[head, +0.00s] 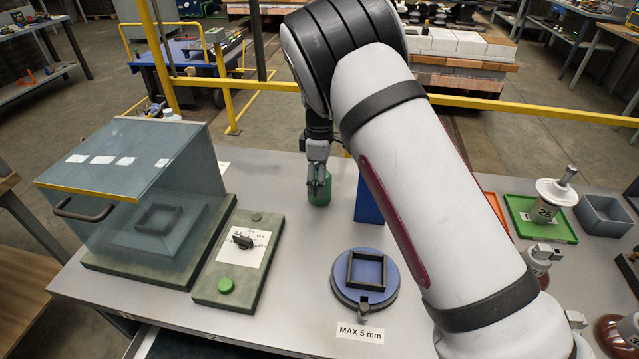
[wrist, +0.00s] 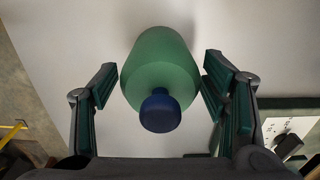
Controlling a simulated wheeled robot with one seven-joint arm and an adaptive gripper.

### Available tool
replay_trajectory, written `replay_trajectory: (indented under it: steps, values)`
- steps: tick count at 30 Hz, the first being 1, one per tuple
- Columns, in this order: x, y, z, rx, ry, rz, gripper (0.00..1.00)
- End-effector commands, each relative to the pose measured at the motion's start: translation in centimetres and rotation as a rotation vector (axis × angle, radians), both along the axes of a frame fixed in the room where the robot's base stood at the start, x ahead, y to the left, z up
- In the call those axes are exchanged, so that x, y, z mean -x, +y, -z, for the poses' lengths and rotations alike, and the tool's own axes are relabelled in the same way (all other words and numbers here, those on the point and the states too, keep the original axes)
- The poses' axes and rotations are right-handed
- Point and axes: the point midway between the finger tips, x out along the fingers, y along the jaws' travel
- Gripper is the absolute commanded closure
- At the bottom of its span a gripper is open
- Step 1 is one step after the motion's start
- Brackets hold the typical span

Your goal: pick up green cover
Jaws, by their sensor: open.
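The green cover (head: 319,190) is a small green cylinder standing on the grey table near its back edge in the head view. In the wrist view the green cover (wrist: 160,68) sits between the fingers, with a dark blue knob (wrist: 160,112) on its end. My gripper (head: 318,178) points down over it, and its fingers are on either side of it. In the wrist view my gripper (wrist: 155,90) is open, with a visible gap on the left and the right finger close beside the cover. The head view partly hides the cover's top behind the fingers.
A blue block (head: 369,202) stands just right of the cover, partly behind my arm. A glass-lidded box (head: 145,165) and a control panel (head: 240,255) are at the left. A round blue plate (head: 364,277) lies in front. A green tray (head: 515,205) is at the right.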

Motion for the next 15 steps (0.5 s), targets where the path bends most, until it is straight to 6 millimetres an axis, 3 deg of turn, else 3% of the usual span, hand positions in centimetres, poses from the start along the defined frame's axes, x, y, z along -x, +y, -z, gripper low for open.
replay_trajectory:
  steps: [4,9,15]
  values:
    - [0.0,0.01,-0.03,0.0,0.0,0.0,0.32]
    - [0.01,0.01,-0.04,0.0,0.0,0.0,0.67]
    - [0.01,0.02,-0.06,-0.001,0.0,0.0,0.67]
